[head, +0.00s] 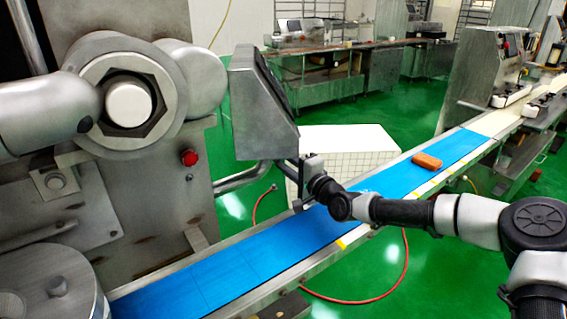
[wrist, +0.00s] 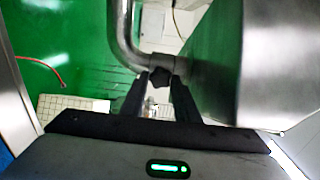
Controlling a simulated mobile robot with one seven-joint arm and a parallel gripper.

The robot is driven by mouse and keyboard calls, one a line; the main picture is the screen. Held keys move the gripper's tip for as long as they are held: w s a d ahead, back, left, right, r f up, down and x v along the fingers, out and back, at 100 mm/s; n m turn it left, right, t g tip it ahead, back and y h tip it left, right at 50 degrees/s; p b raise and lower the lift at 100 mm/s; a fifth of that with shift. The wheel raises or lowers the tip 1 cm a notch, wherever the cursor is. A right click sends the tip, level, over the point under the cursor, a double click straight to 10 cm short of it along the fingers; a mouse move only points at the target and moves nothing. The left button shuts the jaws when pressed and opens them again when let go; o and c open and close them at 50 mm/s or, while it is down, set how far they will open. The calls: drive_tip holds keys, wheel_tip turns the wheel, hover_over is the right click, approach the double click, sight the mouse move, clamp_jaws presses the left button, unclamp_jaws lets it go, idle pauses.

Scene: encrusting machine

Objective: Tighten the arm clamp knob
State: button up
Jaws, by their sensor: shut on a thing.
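The arm clamp knob (wrist: 160,79) is small, dark and lobed. It sits at the end of a bent metal support arm (wrist: 124,35), under the grey control panel box. My gripper (wrist: 159,75) is shut on the knob, with one black finger on each side of it. In the head view, the support arm (head: 238,179) runs out below the control panel (head: 262,92). My wrist ends next to it, and the knob is too small and covered to make out there.
The control panel's metal side (wrist: 238,60) is close on the right in the wrist view. A blue conveyor belt (head: 225,271) runs below my arm, with an orange-brown block (head: 427,161) on it. A white tiled box (head: 345,142) stands behind the belt.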

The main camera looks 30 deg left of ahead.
drive_tip(key=shift+f+m, duration=0.1)
drive_tip(key=shift+m, duration=0.5)
drive_tip(key=o, duration=1)
drive_tip(key=shift+o, duration=0.2)
drive_tip(key=p+v, duration=0.2)
drive_tip(key=v, duration=1.5)
drive_tip(key=shift+s+d, duration=0.15)
drive_tip(key=shift+d, duration=0.05)
